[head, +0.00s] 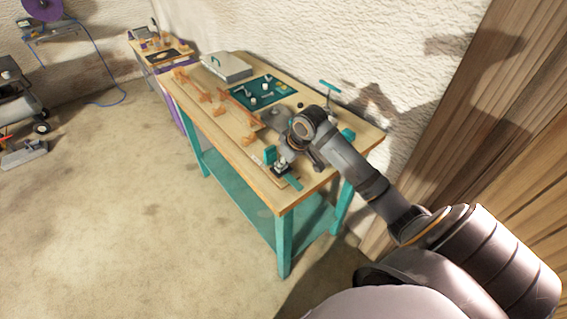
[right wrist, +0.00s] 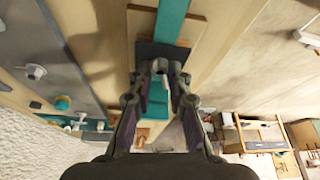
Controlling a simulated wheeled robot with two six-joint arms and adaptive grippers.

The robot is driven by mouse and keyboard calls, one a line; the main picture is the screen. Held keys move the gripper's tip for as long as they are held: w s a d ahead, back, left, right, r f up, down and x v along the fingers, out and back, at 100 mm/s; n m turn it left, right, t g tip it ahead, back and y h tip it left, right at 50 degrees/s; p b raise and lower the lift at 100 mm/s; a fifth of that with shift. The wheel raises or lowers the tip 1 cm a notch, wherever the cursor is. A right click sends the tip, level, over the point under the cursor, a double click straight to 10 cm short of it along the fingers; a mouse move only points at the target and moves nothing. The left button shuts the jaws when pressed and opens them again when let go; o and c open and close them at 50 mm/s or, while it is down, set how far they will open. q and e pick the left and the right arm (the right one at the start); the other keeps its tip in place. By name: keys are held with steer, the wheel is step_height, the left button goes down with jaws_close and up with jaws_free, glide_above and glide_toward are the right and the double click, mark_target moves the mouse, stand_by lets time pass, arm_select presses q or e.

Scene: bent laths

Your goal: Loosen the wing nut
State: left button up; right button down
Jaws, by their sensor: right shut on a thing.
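My right gripper (head: 283,163) is at the near end of the workbench, low over a small fixture with teal parts. In the right wrist view, the fingers (right wrist: 161,78) are closed in around a small pale grey piece (right wrist: 160,66), which looks like the wing nut. It sits in front of a dark block (right wrist: 150,50) on a wooden board with a teal strip (right wrist: 172,20). The strip also shows in the head view (head: 292,183). The fingers hide much of the nut, and its wing angle cannot be told. My left gripper is out of view.
The workbench (head: 283,203) has a teal frame. A teal block (head: 270,155) stands left of my gripper. Wooden parts (head: 195,90), a dark teal mat (head: 243,91) with small fittings, and a grey box (head: 226,67) lie farther back. A wall stands behind; open floor is left.

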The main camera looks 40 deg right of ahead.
steer(key=c, duration=1.3)
jaws_free()
steer(key=shift+o, duration=0.2)
steer(key=a+v, duration=0.1)
steer(key=v, duration=1.1)
steer(key=shift+d, duration=0.45)
